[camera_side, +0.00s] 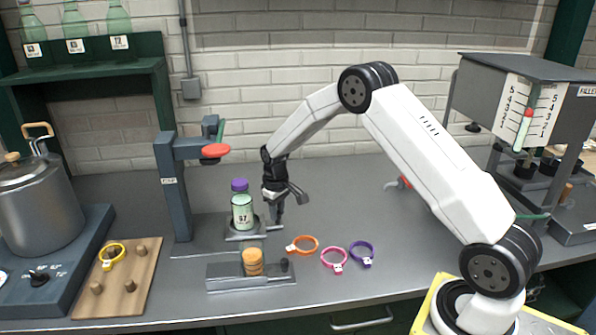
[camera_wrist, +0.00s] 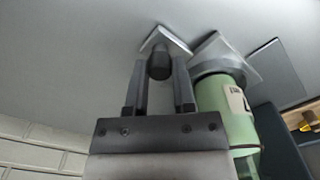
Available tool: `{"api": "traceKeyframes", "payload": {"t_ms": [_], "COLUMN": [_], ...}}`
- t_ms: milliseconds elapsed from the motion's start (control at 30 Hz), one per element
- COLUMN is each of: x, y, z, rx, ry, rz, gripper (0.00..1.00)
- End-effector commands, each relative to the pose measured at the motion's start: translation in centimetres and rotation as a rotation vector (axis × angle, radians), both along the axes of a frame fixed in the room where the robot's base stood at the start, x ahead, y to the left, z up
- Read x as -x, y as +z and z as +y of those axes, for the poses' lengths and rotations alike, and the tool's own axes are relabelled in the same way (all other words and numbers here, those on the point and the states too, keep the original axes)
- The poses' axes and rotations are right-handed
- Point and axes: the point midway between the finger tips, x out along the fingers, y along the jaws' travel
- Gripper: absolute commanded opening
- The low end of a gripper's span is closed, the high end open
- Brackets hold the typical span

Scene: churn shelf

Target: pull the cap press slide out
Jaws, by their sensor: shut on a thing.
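The cap press (camera_side: 174,190) is a blue-grey post with an arm and a red pad (camera_side: 215,150), standing at the left middle of the bench. Its slide (camera_side: 245,234) is a grey plate at the foot of the press. A pale green bottle (camera_side: 242,213) with a purple cap (camera_side: 239,185) stands upright on the slide. My gripper (camera_side: 277,212) points down just right of the bottle. In the wrist view my gripper (camera_wrist: 158,84) is shut on the slide's dark knob (camera_wrist: 160,66), with the bottle (camera_wrist: 224,105) close beside the right finger.
A low grey stand with a stack of orange discs (camera_side: 253,262) sits in front. Orange (camera_side: 302,245), pink (camera_side: 334,260) and purple (camera_side: 362,254) rings lie right of it. A pot (camera_side: 38,208) and pegboard (camera_side: 118,280) stand left.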

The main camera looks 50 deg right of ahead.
Motion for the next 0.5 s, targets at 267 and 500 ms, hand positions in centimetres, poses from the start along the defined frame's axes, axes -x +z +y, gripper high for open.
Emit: {"api": "traceKeyframes", "payload": {"t_ms": [267,500], "x": [2.2,3.3], "y": [0.1,0.1], "z": [-2.5,-3.5], "rx": [0.003,0.003], "ry": [-0.002,0.000], "rz": [-0.004,-0.006], "gripper": [0.00,0.00]}}
